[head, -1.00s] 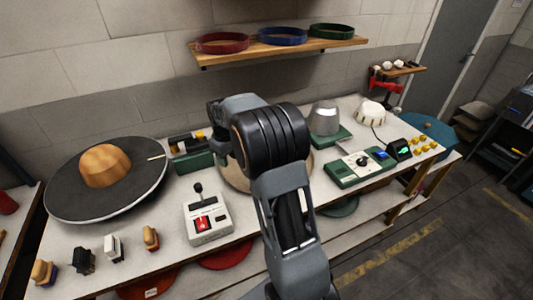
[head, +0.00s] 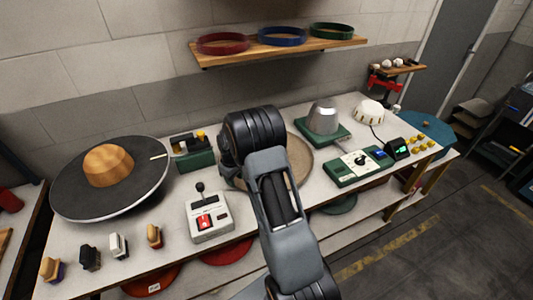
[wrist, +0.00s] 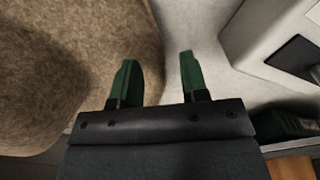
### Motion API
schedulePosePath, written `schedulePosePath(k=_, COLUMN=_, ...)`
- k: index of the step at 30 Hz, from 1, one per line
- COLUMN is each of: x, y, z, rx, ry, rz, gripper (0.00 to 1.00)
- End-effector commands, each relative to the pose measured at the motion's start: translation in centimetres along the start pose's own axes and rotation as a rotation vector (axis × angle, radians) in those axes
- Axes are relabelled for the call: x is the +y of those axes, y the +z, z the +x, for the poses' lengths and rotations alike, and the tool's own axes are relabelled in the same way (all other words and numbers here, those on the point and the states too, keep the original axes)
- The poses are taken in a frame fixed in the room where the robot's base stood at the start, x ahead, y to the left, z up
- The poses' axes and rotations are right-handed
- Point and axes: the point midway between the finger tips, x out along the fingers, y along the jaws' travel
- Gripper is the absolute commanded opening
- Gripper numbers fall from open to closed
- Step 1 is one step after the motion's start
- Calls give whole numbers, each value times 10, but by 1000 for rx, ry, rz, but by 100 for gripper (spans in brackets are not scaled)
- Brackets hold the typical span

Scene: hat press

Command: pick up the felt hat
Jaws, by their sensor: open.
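The felt hat (head: 302,160) is a tan, round-edged piece lying on the workbench (head: 240,255) in the head view, partly hidden behind my arm. In the wrist view its mottled brown felt (wrist: 60,70) fills the left side and ends in a curved edge near the middle. My gripper (wrist: 158,68) is open, with two green fingers. The left finger overlaps the felt near its edge, and the right finger is over the pale bench top. Nothing shows between the fingers except the felt's edge and bench. I cannot tell the height or any contact. My arm hides the fingers in the head view.
A lever box with a red switch (head: 209,217) stands left of my arm. A dark round plate (head: 140,195) with a wooden block (head: 108,165) is at far left. A metal form (head: 323,117) and a green control box (head: 358,166) are to the right. A shelf (head: 290,48) holds bands.

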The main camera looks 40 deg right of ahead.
Motion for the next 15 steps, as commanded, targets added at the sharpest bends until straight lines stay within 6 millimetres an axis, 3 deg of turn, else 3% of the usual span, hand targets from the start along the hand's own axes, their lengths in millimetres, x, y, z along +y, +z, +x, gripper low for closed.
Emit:
schedulePosePath(k=6, x=0, y=0, z=21, rx=-1, ry=0, rz=0, gripper=41)
schedulePosePath(k=15, x=0, y=0, z=24, rx=1, ry=1, rz=-1, gripper=41)
